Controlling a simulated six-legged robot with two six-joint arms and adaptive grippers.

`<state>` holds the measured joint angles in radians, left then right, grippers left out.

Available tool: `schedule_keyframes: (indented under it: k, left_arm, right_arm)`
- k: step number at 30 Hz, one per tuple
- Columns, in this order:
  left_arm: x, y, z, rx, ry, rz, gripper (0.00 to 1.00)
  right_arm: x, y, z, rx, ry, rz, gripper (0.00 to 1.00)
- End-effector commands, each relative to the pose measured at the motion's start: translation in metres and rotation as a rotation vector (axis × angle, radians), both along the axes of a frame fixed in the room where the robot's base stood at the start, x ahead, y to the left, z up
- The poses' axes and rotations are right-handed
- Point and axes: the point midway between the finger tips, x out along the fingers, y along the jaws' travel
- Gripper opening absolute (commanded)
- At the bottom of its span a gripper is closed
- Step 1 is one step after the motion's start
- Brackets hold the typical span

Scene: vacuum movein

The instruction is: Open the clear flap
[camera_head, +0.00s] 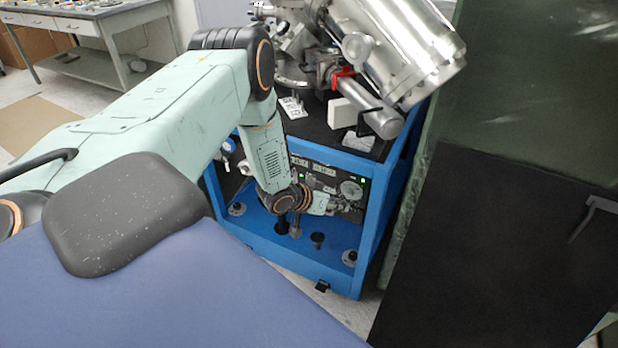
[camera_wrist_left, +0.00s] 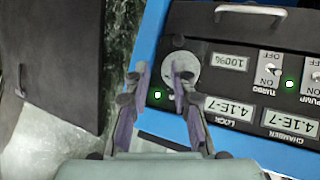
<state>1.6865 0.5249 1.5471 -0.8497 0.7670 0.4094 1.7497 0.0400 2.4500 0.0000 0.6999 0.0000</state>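A greenish see-through sheet (camera_head: 540,80) stands at the right in the head view, and a streaked sheet (camera_wrist_left: 118,50) shows in the left wrist view. I cannot tell whether either is the clear flap. My left gripper (camera_head: 340,207) is at the front of the dark control panel (camera_head: 325,180) in the blue frame. A round grey dial (camera_wrist_left: 183,62) is partly behind the right finger. Contact cannot be told. My right gripper is not in view.
The blue frame (camera_head: 377,225) carries a steel chamber (camera_head: 395,45) above the panel. The panel has switches (camera_wrist_left: 272,70) and readouts (camera_wrist_left: 229,108). A black panel with a handle (camera_head: 500,250) stands at right. Dark posts (camera_head: 318,240) rise from the frame's lower shelf.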

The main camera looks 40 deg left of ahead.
Motion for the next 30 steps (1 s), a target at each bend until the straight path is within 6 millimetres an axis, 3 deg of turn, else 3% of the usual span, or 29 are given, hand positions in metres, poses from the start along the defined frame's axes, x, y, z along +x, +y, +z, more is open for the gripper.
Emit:
schedule_keyframes:
  k: [1,9,30]
  left_arm:
    - [0.000,0.000,-0.009,0.007,-0.030,0.000,0.24]
    - [0.005,0.001,-0.026,0.048,-0.196,-0.001,0.24]
    - [0.016,0.004,-0.056,0.122,-0.510,-0.003,0.24]
  right_arm:
    - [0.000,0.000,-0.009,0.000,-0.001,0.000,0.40]
    - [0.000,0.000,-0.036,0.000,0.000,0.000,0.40]
    - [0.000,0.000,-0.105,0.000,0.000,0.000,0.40]
